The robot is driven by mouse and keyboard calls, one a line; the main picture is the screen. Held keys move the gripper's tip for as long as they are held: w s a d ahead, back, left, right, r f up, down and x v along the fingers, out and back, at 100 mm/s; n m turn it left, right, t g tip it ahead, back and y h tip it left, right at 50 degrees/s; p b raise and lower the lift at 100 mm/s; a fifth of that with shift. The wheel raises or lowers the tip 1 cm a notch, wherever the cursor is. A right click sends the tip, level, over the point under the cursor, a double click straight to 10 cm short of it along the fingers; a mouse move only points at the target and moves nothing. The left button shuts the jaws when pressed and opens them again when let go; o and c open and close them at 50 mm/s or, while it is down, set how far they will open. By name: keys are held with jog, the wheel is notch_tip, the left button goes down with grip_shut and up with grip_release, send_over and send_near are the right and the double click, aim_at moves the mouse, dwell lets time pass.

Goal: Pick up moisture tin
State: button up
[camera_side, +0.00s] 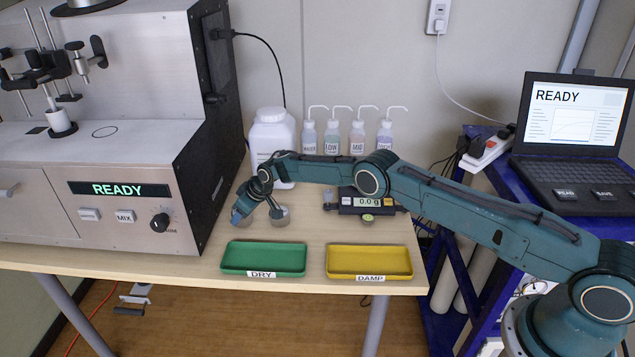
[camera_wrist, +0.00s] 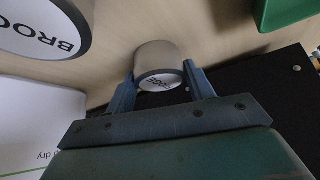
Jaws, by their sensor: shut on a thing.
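My gripper (camera_side: 257,212) is at the analyser's right side, low over the bench. In the wrist view its two fingers (camera_wrist: 160,70) are shut on a small pale round tin (camera_wrist: 157,54) with a dark rim and a partly hidden black word on its white face. The held tin is largely hidden by the fingers in the side view. I cannot tell whether it touches the bench. A second pale tin (camera_side: 283,217) stands just right of the fingers; what looks like it shows large at the upper left of the wrist view (camera_wrist: 38,24), lettered "BROO".
The soil analyser (camera_side: 110,215) rises close on the left. The green DRY tray (camera_side: 263,274) and yellow DAMP tray (camera_side: 369,277) lie along the bench front. A white jug (camera_side: 272,135), several wash bottles and a balance (camera_side: 366,201) reading 0.0 g stand behind.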

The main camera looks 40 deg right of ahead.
jog(key=shift+r, duration=0.15)
notch_tip(320, 180, up, 20)
dwell(0.6)
jog(key=shift+d, duration=0.1)
dwell(0.4)
jog(key=s+d+r, duration=0.2)
jog(key=s+d, duration=0.3)
jog(key=d, duration=0.7)
jog(key=s+d+r, duration=0.2)
jog(key=s+d, duration=0.3)
jog(key=d, duration=0.8)
jog(key=s+d+r, duration=0.2)
jog(key=s+d, duration=0.3)
jog(key=d, duration=0.7)
notch_tip(320, 180, down, 16)
jog(key=shift+w+r, duration=0.1)
jog(key=shift+f, duration=2.2)
